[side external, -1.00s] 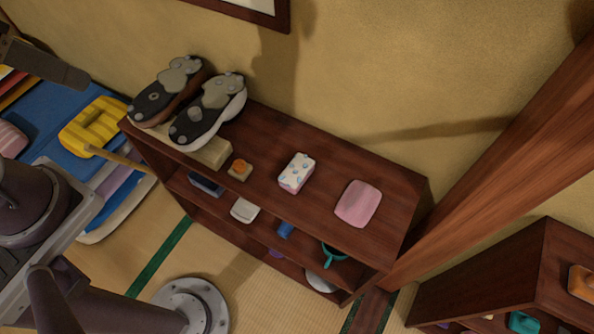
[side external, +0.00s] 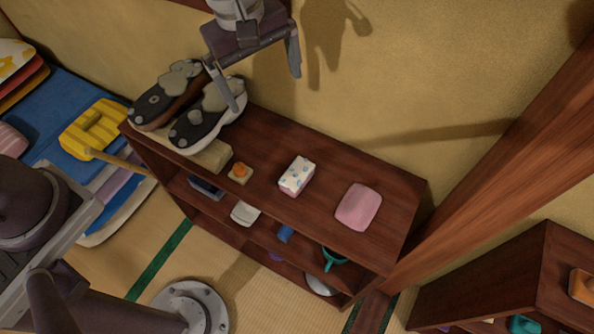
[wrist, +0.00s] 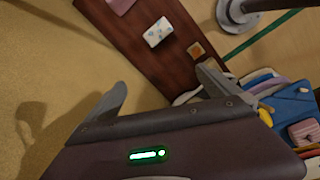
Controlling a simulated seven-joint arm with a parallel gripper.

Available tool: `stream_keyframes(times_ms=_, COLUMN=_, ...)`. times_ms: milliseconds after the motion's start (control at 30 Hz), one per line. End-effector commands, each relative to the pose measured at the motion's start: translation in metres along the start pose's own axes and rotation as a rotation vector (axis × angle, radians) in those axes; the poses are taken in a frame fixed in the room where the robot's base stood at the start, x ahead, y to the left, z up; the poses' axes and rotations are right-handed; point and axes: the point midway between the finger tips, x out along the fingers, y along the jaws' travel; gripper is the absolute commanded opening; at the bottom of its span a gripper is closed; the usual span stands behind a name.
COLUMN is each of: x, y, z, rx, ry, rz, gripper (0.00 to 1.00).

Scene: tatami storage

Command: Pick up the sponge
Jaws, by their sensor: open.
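A white block with blue spots and a pink side (side external: 297,176), which looks like the sponge, lies on top of the dark wooden shelf (side external: 388,184). It also shows in the wrist view (wrist: 158,32). A flat pink rounded pad (side external: 358,207) lies to its right; I cannot rule out that this is the sponge. My gripper (side external: 267,92) is open and empty, above the back left of the shelf, near the shoes and apart from the block. In the wrist view its fingers (wrist: 163,78) are spread wide, with the block beyond them.
A pair of dark shoes (side external: 192,132) stands at the shelf's left end. A small orange-topped piece (side external: 240,172) lies between shoes and block. A wall stands behind; a wooden post (side external: 490,165) rises at right.

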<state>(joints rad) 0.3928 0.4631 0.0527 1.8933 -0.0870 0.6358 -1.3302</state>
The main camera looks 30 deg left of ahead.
Motion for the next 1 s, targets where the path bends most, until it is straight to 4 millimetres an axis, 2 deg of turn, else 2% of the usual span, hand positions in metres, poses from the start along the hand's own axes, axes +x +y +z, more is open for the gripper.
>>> stream_keyframes(times_ms=33, x=0.042, y=0.009, z=0.014, rx=-0.085, ry=-0.005, rz=-0.046, gripper=1.00)
stream_keyframes(times_ms=100, x=0.092, y=0.015, z=0.030, rx=-0.219, ry=0.002, rz=-0.089, gripper=1.00)
stream_keyframes(times_ms=200, x=0.146, y=0.014, z=0.048, rx=-0.357, ry=0.020, rz=-0.129, gripper=1.00)
stream_keyframes(times_ms=267, x=0.165, y=0.012, z=0.054, rx=-0.407, ry=0.028, rz=-0.142, gripper=1.00)
stream_keyframes(times_ms=700, x=0.238, y=-0.004, z=0.055, rx=-0.449, ry=0.036, rz=-0.154, gripper=1.00)
stream_keyframes(times_ms=800, x=0.246, y=-0.005, z=0.056, rx=-0.449, ry=0.036, rz=-0.151, gripper=1.00)
stream_keyframes(times_ms=1000, x=0.247, y=-0.005, z=0.055, rx=-0.449, ry=0.036, rz=-0.151, gripper=1.00)
